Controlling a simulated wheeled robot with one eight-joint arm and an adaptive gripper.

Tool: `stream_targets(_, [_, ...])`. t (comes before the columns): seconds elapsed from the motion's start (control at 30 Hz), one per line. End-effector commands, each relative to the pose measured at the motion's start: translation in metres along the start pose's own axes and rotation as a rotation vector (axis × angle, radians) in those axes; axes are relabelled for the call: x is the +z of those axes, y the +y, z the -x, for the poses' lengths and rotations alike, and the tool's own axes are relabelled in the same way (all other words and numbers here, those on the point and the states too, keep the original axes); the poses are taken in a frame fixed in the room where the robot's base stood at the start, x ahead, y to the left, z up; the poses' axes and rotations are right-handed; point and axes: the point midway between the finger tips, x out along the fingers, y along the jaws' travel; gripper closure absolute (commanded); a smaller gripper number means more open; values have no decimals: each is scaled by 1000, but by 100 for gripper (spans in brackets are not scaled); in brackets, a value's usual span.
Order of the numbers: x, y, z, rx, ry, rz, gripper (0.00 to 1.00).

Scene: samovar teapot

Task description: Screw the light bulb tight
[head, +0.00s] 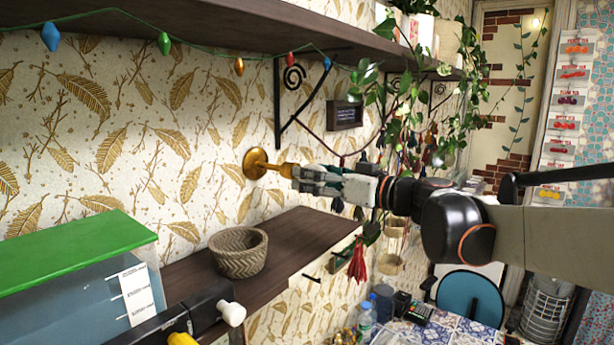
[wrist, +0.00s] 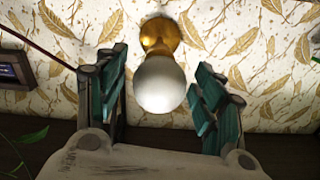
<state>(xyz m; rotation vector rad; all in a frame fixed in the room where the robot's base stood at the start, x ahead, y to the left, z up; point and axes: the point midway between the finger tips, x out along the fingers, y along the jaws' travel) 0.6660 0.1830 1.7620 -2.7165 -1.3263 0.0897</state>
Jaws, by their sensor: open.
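The light bulb (wrist: 161,84) is a frosted white globe in the wrist view. It sits at a brass wall fixture (wrist: 160,35), which also shows on the patterned wall in the head view (head: 256,163). My gripper (wrist: 162,95) is open, with one green-padded finger on each side of the bulb and a visible gap to both. In the head view my gripper (head: 300,175) reaches in from the right to the end of the fixture, and the bulb is mostly hidden there by the fingers. Whether the bulb's thread is fully seated cannot be seen.
A dark shelf (head: 220,20) with a string of coloured lights (head: 164,43) runs above. A wooden counter (head: 290,240) with a wicker basket (head: 238,251) lies below. A green-lidded tank (head: 70,250) stands at left. Hanging plants (head: 455,90) are behind my arm.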

Motion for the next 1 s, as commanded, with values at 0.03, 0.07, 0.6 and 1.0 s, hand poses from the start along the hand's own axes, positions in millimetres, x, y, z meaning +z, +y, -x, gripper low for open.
stream_targets(0.03, [0,0,0,0,0,0,37])
stream_targets(0.07, [0,0,0,0,0,0,37])
stream_targets(0.6, [0,0,0,0,0,-5,81])
stream_targets(1.0, [1,0,0,0,0,-176,81])
